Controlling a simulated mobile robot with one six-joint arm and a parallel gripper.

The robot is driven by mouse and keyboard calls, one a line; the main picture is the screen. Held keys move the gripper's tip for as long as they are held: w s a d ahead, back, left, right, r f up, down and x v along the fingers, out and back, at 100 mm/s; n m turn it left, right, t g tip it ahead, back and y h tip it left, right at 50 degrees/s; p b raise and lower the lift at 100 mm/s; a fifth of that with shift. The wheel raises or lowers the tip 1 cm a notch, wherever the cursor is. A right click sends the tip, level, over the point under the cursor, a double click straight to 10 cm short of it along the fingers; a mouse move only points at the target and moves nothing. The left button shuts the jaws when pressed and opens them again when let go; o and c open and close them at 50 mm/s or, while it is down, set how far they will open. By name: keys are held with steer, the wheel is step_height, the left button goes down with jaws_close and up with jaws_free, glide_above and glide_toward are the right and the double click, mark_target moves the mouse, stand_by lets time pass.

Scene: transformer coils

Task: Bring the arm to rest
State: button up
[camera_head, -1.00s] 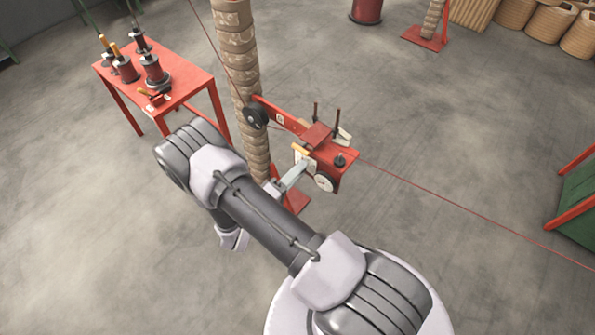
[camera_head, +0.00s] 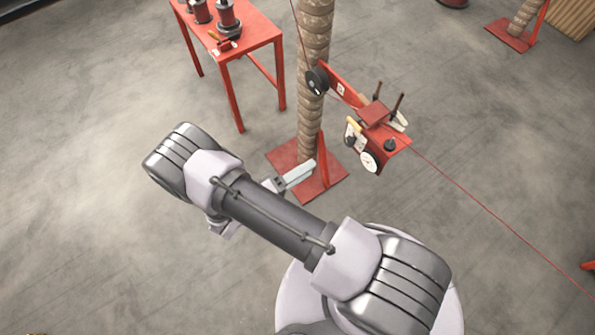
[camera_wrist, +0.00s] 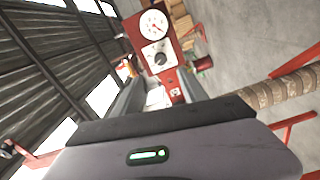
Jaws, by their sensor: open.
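My arm reaches from the lower right to the left in the head view. My gripper (camera_head: 300,173) points right, over the red foot plate of the wrapped column, left of and below the red wire device in the picture. In the wrist view my gripper (camera_wrist: 160,90) shows two grey fingers spread apart, with nothing clearly held between them. The red wire device (camera_wrist: 152,32), with its white dial and black knob, appears beyond the fingers. In the head view the device (camera_head: 376,116) is apart from my gripper.
The wrapped column (camera_head: 312,80) stands on a red foot plate (camera_head: 328,188) close to my gripper. A red table (camera_head: 240,48) with spools stands behind at upper left. A red wire (camera_head: 470,200) runs from the device to the lower right. The floor at left is clear.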

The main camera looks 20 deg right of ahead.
steer(key=shift+v, duration=1.4)
